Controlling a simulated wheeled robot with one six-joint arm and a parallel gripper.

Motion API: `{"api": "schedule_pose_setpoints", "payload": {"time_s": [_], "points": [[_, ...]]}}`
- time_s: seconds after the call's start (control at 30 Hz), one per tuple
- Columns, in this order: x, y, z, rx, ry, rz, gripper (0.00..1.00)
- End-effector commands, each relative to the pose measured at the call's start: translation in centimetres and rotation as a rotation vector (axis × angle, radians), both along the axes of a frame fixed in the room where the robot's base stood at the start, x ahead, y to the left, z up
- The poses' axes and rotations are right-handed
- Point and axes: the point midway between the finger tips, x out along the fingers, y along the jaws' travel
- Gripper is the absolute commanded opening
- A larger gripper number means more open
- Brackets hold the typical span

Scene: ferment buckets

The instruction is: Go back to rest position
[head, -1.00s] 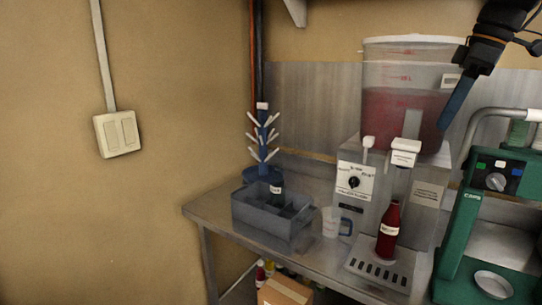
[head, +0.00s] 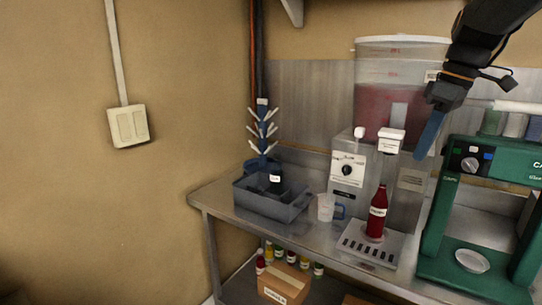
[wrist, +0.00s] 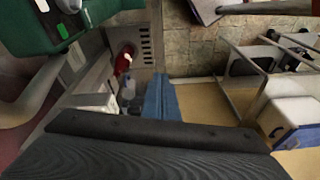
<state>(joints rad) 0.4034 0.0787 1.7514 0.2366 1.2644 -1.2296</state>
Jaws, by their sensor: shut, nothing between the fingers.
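My gripper (head: 430,134) is at the upper right of the head view, its blue fingers pointing down and together. It is shut and empty, in front of the large bucket and right of the filling machine. In the wrist view the blue fingers (wrist: 160,97) stick out past the dark gripper body. A red bottle (head: 377,215) stands upright on the drip tray (head: 370,245) of the grey filling machine (head: 348,172). The bottle also shows in the wrist view (wrist: 123,62), apart from the fingers.
A large clear bucket of red liquid (head: 385,105) stands behind the machine. A green machine (head: 437,215) is at the right. A grey crate (head: 268,207) holding a dark bottle, a measuring cup (head: 326,207) and a blue drying rack (head: 263,140) are on the left. Boxes and bottles sit on the shelf below.

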Motion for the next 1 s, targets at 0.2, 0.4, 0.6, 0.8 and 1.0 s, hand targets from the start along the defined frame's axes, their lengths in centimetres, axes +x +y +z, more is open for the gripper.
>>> {"api": "schedule_pose_setpoints", "payload": {"time_s": [0.2,0.4,0.6,0.8,1.0], "points": [[-1.1,3.6,-7.1,-0.025,0.056,-0.176,0.00],[-5.1,8.9,-17.0,-0.069,0.097,-0.426,0.00],[-10.9,13.2,-24.7,-0.085,0.096,-0.648,0.00],[-14.1,14.6,-27.6,-0.077,0.086,-0.750,0.00],[-14.4,14.7,-27.9,-0.075,0.084,-0.763,0.00]]}}
